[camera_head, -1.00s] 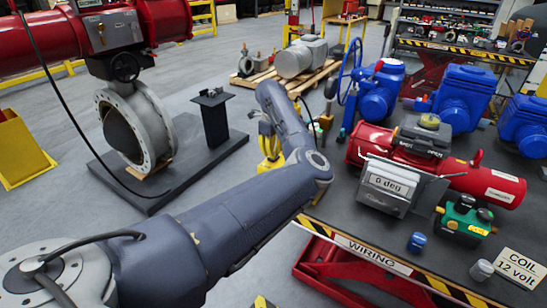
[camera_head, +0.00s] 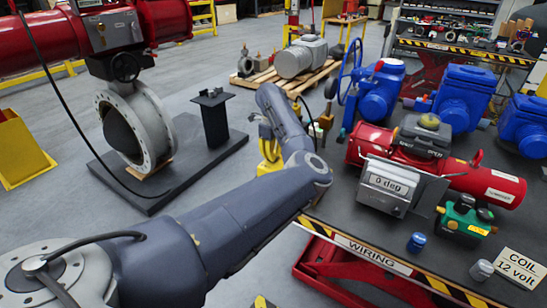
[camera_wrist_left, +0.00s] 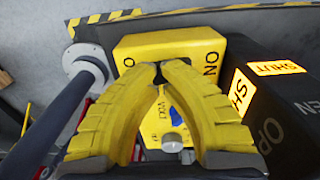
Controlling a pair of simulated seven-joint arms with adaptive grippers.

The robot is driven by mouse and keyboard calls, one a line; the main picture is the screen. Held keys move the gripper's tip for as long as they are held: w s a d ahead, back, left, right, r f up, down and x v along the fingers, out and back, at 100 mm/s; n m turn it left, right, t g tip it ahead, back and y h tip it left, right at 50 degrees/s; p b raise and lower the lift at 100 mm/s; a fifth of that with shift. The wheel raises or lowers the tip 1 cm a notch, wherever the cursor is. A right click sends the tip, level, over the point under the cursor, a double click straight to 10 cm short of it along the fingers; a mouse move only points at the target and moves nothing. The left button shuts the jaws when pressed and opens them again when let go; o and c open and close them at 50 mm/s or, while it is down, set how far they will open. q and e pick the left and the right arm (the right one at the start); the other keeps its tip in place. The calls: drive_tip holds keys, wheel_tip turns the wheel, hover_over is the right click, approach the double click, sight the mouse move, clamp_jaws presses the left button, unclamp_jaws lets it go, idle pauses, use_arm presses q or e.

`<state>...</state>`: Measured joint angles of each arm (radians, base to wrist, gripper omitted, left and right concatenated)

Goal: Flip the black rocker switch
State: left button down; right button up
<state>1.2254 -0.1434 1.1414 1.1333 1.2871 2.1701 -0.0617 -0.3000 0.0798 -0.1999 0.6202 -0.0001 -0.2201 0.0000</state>
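I cannot clearly make out the black rocker switch in any view. In the left wrist view a yellow box (camera_wrist_left: 205,45) with upside-down lettering lies just beyond my left gripper (camera_wrist_left: 158,72). Its yellow fingers bow apart in the middle and come together at the tips, over the box face. A small dark patch shows at the tips; I cannot tell whether it is the switch or the finger pads. In the head view the left gripper (camera_head: 269,160) is a yellow shape partly hidden behind my arm. The right gripper is not in view.
A black block (camera_wrist_left: 270,100) with orange SHUT labels stands right of the yellow box. In the head view a bench with a striped edge (camera_head: 375,258) carries a red actuator (camera_head: 485,185) and blue ones (camera_head: 465,92). A grey butterfly valve (camera_head: 150,125) stands at left.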

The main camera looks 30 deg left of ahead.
use_arm(q)
drive_tip(key=shift+f, duration=0.5)
idle(0.3)
drive_tip(key=shift+r, duration=3.5)
